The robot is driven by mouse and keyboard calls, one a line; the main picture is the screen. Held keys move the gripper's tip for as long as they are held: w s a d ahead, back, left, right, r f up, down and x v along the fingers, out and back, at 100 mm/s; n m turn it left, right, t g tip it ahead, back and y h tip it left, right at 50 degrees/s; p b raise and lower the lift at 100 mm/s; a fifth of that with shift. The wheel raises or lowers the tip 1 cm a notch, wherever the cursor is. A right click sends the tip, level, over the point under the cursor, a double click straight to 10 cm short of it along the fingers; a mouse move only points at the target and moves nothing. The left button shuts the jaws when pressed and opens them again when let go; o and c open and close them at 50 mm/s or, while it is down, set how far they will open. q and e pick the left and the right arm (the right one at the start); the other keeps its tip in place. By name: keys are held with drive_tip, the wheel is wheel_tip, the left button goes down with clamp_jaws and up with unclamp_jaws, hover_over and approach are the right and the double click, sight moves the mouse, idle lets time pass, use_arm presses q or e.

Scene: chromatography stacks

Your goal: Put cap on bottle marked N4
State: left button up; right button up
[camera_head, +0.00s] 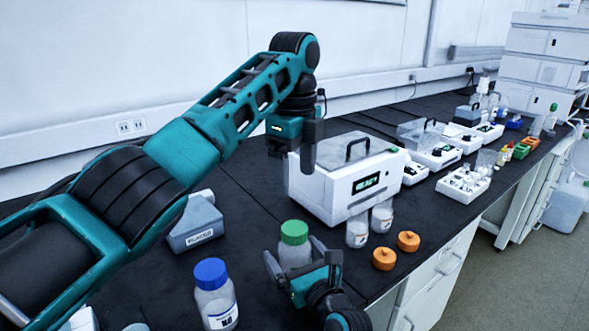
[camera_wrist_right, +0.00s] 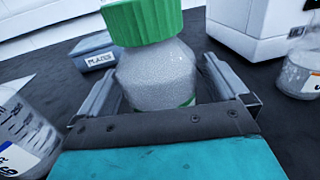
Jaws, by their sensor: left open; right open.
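A bottle with a green cap (camera_head: 294,232) stands on the black bench. In the right wrist view the green-capped bottle (camera_wrist_right: 155,72) stands upright between the fingers of my right gripper (camera_wrist_right: 160,90), which is open around it. A blue-capped bottle (camera_head: 215,298) stands to its left. Two open clear bottles, one left (camera_head: 357,233) and one right (camera_head: 382,217), stand in front of the white machine. Two orange caps, one nearer (camera_head: 384,258) and one farther (camera_head: 408,241), lie beside them. My left gripper (camera_head: 303,160) is open and empty, hanging before the machine. I cannot read N4 on any label.
The white machine (camera_head: 345,190) with a handle and display stands behind the open bottles. A grey labelled box (camera_head: 196,225) is at the left. More instruments and a white tray (camera_head: 463,185) line the bench to the right. The bench edge lies just beyond the orange caps.

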drive_tip(key=shift+s, duration=0.1)
drive_tip(key=p+v, duration=0.1)
drive_tip(key=v, duration=1.1)
drive_tip(key=shift+s+d+p, duration=0.2)
drive_tip(key=shift+s+p, duration=0.1)
drive_tip(key=shift+p, duration=0.05)
